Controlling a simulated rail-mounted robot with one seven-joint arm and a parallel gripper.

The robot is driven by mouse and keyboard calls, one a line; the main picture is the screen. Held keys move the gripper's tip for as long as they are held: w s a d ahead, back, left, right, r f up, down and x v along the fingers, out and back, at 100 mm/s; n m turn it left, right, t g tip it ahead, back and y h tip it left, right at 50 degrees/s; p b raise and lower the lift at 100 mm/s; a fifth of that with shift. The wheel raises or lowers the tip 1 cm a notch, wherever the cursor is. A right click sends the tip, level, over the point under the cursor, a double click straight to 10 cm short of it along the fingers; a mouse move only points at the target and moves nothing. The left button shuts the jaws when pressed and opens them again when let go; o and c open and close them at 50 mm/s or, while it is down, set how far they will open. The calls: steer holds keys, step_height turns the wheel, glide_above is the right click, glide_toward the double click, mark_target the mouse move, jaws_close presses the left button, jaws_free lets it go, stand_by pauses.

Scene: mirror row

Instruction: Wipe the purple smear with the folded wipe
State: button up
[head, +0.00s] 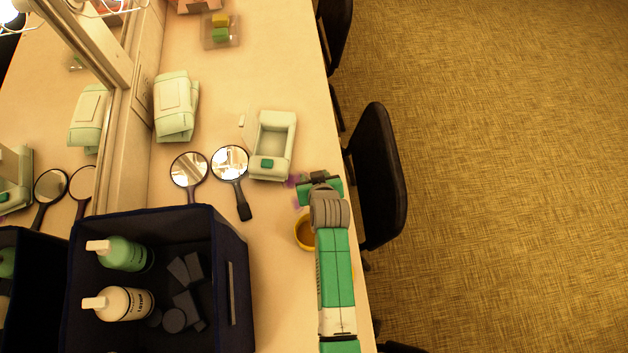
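The purple smear (293,181) shows as small patches on the counter, just below the pale green tray and left of my gripper. Another faint purple patch (297,204) lies a little lower, and my gripper may hide more of the smear. My gripper (319,183) is low over or at the counter near its right edge, seen from above. Its fingertips are hidden, so I cannot tell whether it is open or shut. I cannot make out the folded wipe for certain; it may be hidden beneath my gripper.
A pale green tray (287,136) stands just above my gripper. A yellow round container (303,233) is partly behind my arm. Two hand mirrors (244,208) (189,168), a folded pale green bundle (176,106) and a dark bin (238,270) with bottles lie left. Chairs (378,175) stand right.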

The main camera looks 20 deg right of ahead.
mark_target(277, 178)
steer(key=shift+w, duration=0.2)
steer(key=shift+w+a+f, duration=0.1)
steer(key=shift+w+a, duration=0.1)
steer(key=shift+a, duration=1.45)
steer(key=shift+w+a+p, duration=0.15)
steer(key=shift+a, duration=0.95)
steer(key=shift+w+a+p, duration=0.1)
steer(key=shift+w+a, duration=0.1)
steer(key=shift+a, duration=0.95)
steer(key=shift+w+a+p, duration=0.15)
steer(key=shift+a, duration=0.95)
steer(key=shift+r, duration=0.2)
step_height(277, 178, up, 6)
steer(key=p, duration=0.5)
step_height(277, 178, up, 3)
steer(key=p, duration=0.3)
